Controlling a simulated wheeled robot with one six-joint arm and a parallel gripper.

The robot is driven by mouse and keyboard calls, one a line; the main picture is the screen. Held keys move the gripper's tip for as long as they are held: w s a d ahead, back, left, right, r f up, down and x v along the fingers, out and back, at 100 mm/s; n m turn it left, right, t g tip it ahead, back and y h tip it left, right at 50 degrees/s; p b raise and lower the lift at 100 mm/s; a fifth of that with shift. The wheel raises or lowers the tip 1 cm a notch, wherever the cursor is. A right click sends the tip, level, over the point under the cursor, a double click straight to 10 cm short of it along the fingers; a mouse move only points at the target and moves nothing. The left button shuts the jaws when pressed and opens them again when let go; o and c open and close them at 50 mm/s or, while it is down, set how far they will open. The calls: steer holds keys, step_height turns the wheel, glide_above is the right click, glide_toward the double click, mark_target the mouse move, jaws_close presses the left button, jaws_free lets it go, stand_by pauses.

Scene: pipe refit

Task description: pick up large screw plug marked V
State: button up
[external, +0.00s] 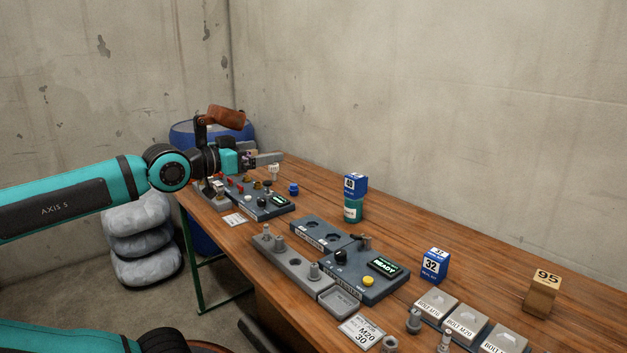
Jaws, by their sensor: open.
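My gripper (268,160) is over the far left end of the wooden workbench, with its fingers pointing right. It is open, and I see nothing between its fingers. A small pale fitting (273,170) shows just below the fingertips; I cannot tell if it touches them. A blue cap-like piece (293,188) stands to the right, beside a dark control unit (272,207). No V mark is legible, so I cannot tell which piece is the large screw plug.
A dark unit with a READY screen (362,283) sits mid-bench. A teal-and-blue container (354,205), a blue box marked 32 (435,265), a block marked 95 (541,296) and labelled bolt bins (466,323) stand rightward. Bare wood (400,236) lies along the back.

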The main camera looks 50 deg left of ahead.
steer(key=c, duration=1.1)
steer(key=g, duration=0.6)
glide_above(279, 237)
steer(key=s+d, duration=0.2)
step_height(279, 237, down, 5)
steer(key=f+g, duration=0.3)
steer(key=f, duration=0.4)
steer(key=w+a+f+n+g, duration=0.1)
steer(key=f+g, duration=0.2)
steer(key=f, duration=0.4)
steer(key=w+a+f+n+g, duration=0.1)
steer(key=f+g, duration=0.3)
steer(key=f, duration=0.4)
steer(key=shift+f, duration=0.1)
